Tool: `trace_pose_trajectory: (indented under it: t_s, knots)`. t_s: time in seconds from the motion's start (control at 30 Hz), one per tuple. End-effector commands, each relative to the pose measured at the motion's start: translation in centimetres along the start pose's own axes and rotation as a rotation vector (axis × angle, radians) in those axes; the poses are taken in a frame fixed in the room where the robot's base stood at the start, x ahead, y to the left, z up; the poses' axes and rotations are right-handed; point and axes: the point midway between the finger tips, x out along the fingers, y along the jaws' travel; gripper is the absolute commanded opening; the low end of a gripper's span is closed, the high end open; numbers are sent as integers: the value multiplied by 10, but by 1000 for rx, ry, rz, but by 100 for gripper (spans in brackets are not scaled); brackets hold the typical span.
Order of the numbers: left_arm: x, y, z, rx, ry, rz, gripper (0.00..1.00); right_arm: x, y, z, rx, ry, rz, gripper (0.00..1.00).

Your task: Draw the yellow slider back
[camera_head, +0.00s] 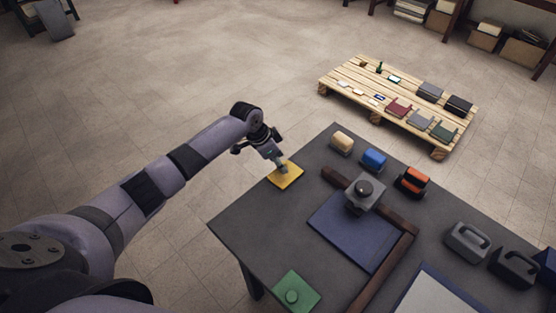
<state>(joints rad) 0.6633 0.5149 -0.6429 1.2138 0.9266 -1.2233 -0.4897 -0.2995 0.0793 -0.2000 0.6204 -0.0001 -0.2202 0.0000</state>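The yellow slider (290,178) is a flat square plate lying on the dark grey table (250,220) near its far left edge. My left gripper (282,167) comes in from the left and points down at the plate, with its fingertips at or just above the plate's upper left part. The fingers look close together, but I cannot tell whether they are shut on a knob there; they hide that part of the plate. My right gripper is not in view.
A green plate with a round knob (292,297) lies at the near left. A blue panel (345,239) carries a grey block with a dark knob (364,194). Dark handled blocks (467,242) stand right. A wooden pallet (352,77) stands beyond.

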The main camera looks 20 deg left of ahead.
Motion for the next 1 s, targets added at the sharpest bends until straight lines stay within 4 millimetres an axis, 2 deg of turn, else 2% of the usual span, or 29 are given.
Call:
trace_pose_trajectory:
  t_s: [0.13, 0.23, 0.5, 0.7, 0.83, 1.0]
  knots:
    - [-5, 0, 0, 1, 1, 1, 43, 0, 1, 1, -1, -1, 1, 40]
    - [-18, -1, 0, 1, 1, -1, 43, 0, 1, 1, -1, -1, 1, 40]
    - [-75, -1, 1, 2, 1, -4, 43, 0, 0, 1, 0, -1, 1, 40]
    - [-108, -1, 0, 0, 1, -2, 43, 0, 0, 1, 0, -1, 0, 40]
    - [-118, -1, 0, -1, 1, -1, 43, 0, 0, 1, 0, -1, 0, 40]
    - [-121, -1, 1, -1, 0, -1, 43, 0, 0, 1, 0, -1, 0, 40]
